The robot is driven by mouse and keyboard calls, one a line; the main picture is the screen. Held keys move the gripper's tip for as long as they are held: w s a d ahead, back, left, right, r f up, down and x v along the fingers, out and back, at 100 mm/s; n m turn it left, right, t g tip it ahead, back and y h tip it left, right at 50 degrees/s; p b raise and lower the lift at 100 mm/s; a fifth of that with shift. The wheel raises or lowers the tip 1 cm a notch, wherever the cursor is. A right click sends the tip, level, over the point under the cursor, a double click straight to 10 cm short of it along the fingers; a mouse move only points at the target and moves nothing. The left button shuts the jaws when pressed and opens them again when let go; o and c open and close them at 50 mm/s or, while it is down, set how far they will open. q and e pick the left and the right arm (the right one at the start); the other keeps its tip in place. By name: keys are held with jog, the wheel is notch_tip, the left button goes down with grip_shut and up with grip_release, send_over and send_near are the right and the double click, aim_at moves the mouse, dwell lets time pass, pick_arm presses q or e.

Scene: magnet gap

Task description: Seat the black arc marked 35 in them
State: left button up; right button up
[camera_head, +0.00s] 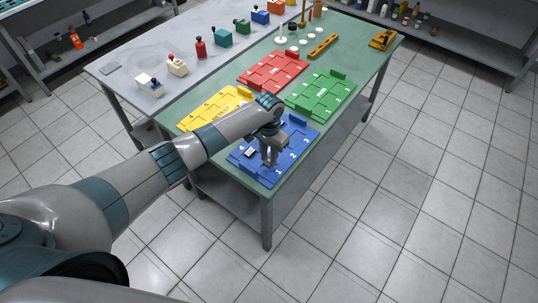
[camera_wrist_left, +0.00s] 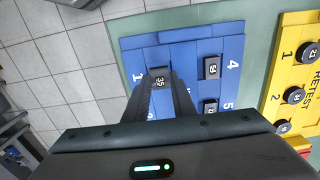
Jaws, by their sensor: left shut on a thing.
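The black arc marked 35 (camera_wrist_left: 159,80) is between the fingertips of my left gripper (camera_wrist_left: 161,84), which is shut on it. It is over the blue board (camera_wrist_left: 185,50), beside the printed 1. I cannot tell if the arc touches the board. Two other black pieces sit on the board, one beside the 4 (camera_wrist_left: 212,67) and one beside the 5 (camera_wrist_left: 210,107). In the head view my left gripper (camera_head: 269,160) points down over the blue board (camera_head: 247,168) and hides part of it. The arc cannot be made out there. My right gripper is not in view.
The yellow RETEST board (camera_wrist_left: 286,70) holds several round black pieces. Red (camera_head: 270,72) and green (camera_head: 320,95) boards lie farther back on the green table (camera_head: 352,62). A grey bench (camera_head: 150,65) with coloured objects stands alongside. The blue board is near the table's front edge.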

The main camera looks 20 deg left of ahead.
pick_arm(q)
jog(key=shift+f+b, duration=0.45)
jog(key=shift+f, duration=0.6)
jog(key=shift+f, duration=0.15)
dwell(0.6)
jog(key=o, duration=1.1)
jog(key=shift+c, duration=0.2)
jog(key=c, duration=0.5)
jog(key=shift+r+p, duration=2.25)
jog(key=shift+p, duration=0.2)
jog(key=o, duration=0.5)
